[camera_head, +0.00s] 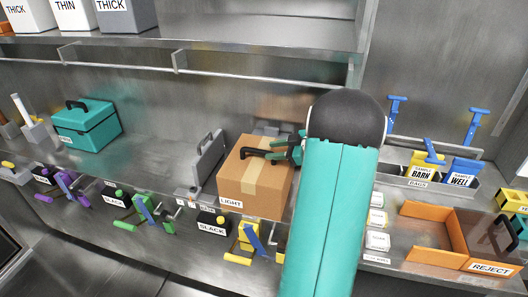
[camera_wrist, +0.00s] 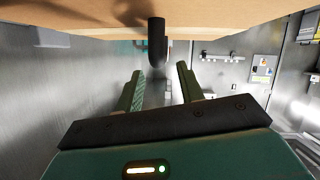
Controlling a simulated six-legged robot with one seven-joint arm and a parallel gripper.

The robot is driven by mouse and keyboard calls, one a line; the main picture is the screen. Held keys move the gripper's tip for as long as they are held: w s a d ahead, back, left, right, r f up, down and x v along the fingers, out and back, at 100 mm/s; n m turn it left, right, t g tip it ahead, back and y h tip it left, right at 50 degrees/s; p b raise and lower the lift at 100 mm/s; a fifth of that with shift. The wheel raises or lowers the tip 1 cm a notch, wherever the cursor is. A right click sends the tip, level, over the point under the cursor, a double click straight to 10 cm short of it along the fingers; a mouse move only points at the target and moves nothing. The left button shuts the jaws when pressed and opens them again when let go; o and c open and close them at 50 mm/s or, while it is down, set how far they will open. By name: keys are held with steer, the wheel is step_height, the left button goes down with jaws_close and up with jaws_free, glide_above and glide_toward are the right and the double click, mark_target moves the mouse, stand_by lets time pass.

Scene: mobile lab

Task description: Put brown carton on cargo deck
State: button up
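The brown carton (camera_head: 235,190) stands on the metal shelf in the head view, labelled LIGHT, with a strip of tape and a black handle (camera_head: 264,154) on top. In the wrist view the carton (camera_wrist: 220,18) fills the top edge, and the handle (camera_wrist: 157,45) hangs into view between the lines of the two fingers. My gripper (camera_head: 285,152) is at the carton's upper right side, close to the handle. In the wrist view its green fingers (camera_wrist: 160,82) are apart with nothing between them. Contact with the handle cannot be told. No cargo deck is recognisable.
A grey case (camera_head: 208,158) stands just left of the carton. A teal toolbox (camera_head: 88,126) is further left. Clamps and SLACK boxes (camera_head: 212,222) line the shelf front.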

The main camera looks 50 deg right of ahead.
steer(key=v, duration=0.6)
steer(key=shift+s, duration=0.15)
steer(key=shift+r, duration=0.15)
